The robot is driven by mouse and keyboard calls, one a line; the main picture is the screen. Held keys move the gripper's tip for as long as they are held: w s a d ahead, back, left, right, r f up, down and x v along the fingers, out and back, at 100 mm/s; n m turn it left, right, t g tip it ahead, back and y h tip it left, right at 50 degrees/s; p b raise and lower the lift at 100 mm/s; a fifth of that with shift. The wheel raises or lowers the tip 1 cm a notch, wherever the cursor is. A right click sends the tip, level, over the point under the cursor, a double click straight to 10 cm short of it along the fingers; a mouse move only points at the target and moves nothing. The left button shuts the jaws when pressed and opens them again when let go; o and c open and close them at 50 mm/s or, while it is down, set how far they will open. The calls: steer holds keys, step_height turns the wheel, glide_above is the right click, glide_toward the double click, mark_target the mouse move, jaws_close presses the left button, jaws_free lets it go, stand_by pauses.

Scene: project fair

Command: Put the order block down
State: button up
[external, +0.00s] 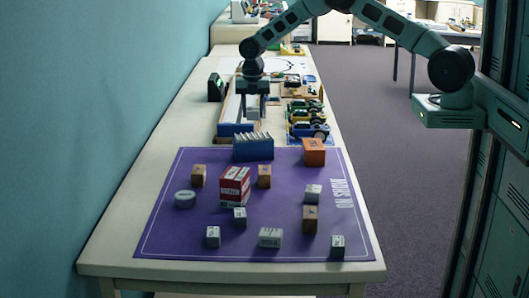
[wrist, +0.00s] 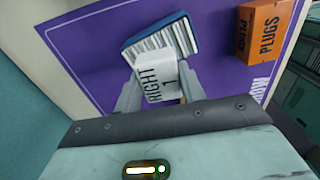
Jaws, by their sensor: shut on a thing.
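The order block is a white block (wrist: 163,88) lettered "RIGHT 1". In the wrist view my gripper (wrist: 160,98) is shut on it, one finger on each side, with its lettered face towards the camera. In the external view my gripper (external: 254,112) points down over the table, at the far side of the purple mat. The held block cannot be made out clearly there. A blue holder with white cards (external: 253,148) stands at the mat's far edge, close to my gripper. It also shows in the wrist view (wrist: 135,47), just beyond the held block.
An orange box (external: 313,152) lettered "PLUGS" stands right of the holder. Toy vehicles (external: 306,112) stand behind the mat. The mat's front-left area is bare.

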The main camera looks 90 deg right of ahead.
mark_target(253, 135)
steer(key=shift+f+p, duration=0.55)
steer(key=shift+f, duration=2.4)
steer(key=shift+f, duration=0.1)
steer(key=o, duration=1)
steer(key=shift+c, duration=0.2)
